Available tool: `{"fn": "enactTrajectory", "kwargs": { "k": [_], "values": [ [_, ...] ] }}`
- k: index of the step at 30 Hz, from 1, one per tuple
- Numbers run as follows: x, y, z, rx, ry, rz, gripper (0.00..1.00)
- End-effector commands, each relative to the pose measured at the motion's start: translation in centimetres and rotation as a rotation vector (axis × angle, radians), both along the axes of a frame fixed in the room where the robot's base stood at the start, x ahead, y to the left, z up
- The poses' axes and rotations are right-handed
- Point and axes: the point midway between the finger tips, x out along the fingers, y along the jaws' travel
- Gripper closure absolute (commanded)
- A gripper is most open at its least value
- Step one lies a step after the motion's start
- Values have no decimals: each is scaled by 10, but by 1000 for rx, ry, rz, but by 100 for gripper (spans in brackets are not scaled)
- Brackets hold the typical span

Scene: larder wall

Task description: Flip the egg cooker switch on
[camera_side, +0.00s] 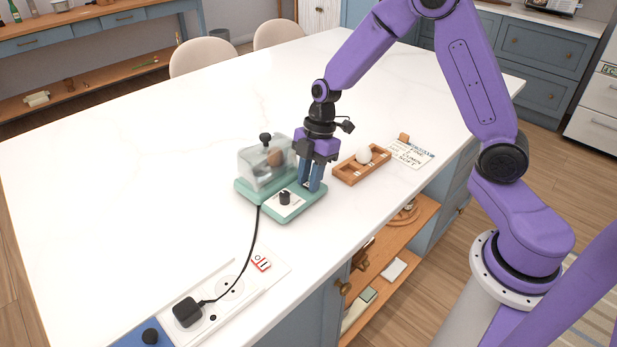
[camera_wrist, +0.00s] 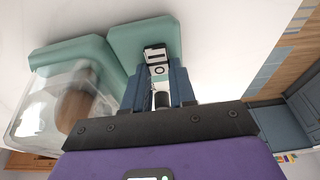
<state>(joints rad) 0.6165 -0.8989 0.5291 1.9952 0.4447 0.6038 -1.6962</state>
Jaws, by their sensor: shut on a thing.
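The egg cooker (camera_side: 247,187) stands on the white counter with a green base, a clear lid with a brown egg under it, and a black knob on top. Its green control box (camera_side: 292,216) carries a black dial (camera_side: 285,198) on a white plate. My gripper (camera_side: 311,190) points down over the box's back right part, beside the dial. In the wrist view its blue fingers (camera_wrist: 157,76) close at a small black-and-white switch (camera_wrist: 156,55) with a round mark. The fingers hide part of the switch, so I cannot tell its position.
A wooden tray (camera_side: 349,179) with a white egg (camera_side: 363,155) stands right of my gripper, with a printed card (camera_side: 409,153) beyond. The cooker's cord runs to a black plug (camera_side: 187,312) in a socket strip by a red-marked switch (camera_side: 261,263). The counter's left is clear.

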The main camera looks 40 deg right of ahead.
Motion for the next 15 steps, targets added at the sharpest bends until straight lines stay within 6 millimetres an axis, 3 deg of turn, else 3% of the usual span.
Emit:
{"fn": "enactTrajectory", "kwargs": {
  "k": [15],
  "values": [
    [-1, -2, 0, 77, 5, 0, 100]
  ]
}}
